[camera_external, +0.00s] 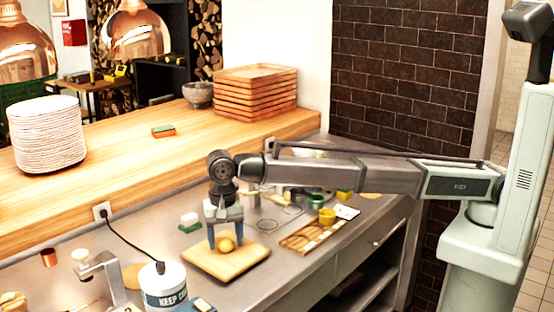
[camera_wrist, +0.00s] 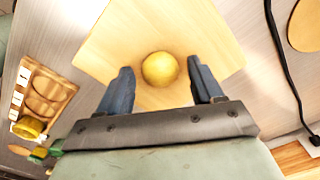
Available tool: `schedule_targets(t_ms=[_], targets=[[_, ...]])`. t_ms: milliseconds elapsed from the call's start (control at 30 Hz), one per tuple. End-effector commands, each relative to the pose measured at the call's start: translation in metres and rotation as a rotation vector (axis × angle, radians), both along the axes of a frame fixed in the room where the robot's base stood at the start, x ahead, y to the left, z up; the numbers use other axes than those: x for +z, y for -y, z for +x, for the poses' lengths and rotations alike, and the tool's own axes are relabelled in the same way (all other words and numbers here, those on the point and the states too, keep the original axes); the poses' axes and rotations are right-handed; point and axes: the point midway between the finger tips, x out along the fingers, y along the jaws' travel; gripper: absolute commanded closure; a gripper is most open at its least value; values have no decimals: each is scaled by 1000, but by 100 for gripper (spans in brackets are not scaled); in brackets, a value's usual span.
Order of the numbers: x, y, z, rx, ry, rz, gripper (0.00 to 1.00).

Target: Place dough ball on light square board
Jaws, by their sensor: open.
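The yellow dough ball (camera_external: 225,245) rests on the light square board (camera_external: 243,266) on the metal counter. In the wrist view the dough ball (camera_wrist: 160,69) sits on the bare wood of the light square board (camera_wrist: 110,42), away from its edges. My gripper (camera_external: 226,243) is just above the board, with its blue fingers on either side of the ball. In the wrist view my gripper (camera_wrist: 160,78) is open, and a clear gap shows between each finger and the ball.
A wooden tray with compartments (camera_external: 300,238) and a yellow cup (camera_external: 327,216) stand right of the board. A white tub (camera_external: 165,288) is at the front left, with a black cable (camera_external: 128,240) behind it. A green-and-white sponge (camera_external: 190,223) lies behind the board.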

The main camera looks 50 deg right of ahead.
Motion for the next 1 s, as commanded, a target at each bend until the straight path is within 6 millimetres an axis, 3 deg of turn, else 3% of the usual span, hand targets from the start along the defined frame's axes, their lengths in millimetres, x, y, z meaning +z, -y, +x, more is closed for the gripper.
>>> schedule_targets(t_ms=[500,733,1000], targets=[[90,-1,1,0,1,2,34],[111,-1,0,0,1,1,34],[115,0,0,0,0,0,34]])
